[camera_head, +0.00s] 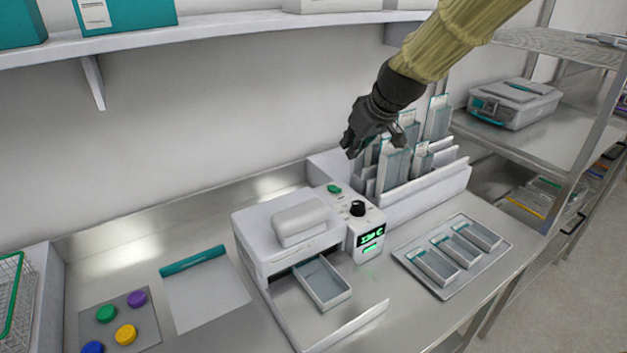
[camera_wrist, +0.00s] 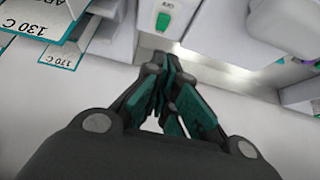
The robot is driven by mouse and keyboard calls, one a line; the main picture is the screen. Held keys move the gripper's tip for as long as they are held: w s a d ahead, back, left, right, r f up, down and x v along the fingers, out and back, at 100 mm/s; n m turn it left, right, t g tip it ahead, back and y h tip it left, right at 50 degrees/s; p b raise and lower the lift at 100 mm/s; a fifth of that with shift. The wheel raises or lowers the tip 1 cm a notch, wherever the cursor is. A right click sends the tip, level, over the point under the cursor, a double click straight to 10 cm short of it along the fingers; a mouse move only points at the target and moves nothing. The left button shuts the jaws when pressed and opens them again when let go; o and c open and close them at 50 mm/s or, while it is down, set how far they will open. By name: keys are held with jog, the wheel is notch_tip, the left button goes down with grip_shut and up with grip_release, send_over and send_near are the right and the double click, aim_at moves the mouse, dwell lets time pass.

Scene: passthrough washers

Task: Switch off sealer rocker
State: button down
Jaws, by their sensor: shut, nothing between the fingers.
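The sealer (camera_head: 270,240) is a white machine on the steel counter, with a lit green display (camera_head: 371,236) and a black knob (camera_head: 357,208). Its green rocker (camera_head: 334,189) sits at the back of the control panel. In the wrist view the rocker (camera_wrist: 163,21) shows as a green piece in a white frame, beyond my fingertips. My gripper (camera_head: 350,147) is shut and empty, above and behind the panel, apart from the rocker. In the wrist view my gripper (camera_wrist: 168,66) has its dark green finger pads together. Whether the rocker is pressed on or off is too small to tell.
A white rack (camera_head: 432,187) of upright pouches stands close right of the sealer, below my gripper. A shelf (camera_head: 200,28) runs along the wall above. A mat (camera_head: 148,322) with coloured discs lies at left.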

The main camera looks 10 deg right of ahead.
jog(key=shift+w+f, duration=0.1)
jog(key=shift+w, duration=0.05)
jog(key=p, duration=0.3)
send_over(330, 187)
jog(key=s, duration=0.2)
jog(key=f, duration=0.8)
jog(key=shift+d, duration=0.35)
jog(key=f, duration=0.2)
jog(key=shift+s+d+f+p, duration=0.1)
jog(key=shift+s+f+p, duration=0.15)
jog(key=shift+f+p, duration=0.1)
jog(key=shift+s+f, duration=0.1)
jog(key=shift+f, duration=0.55)
jog(key=shift+f, duration=0.1)
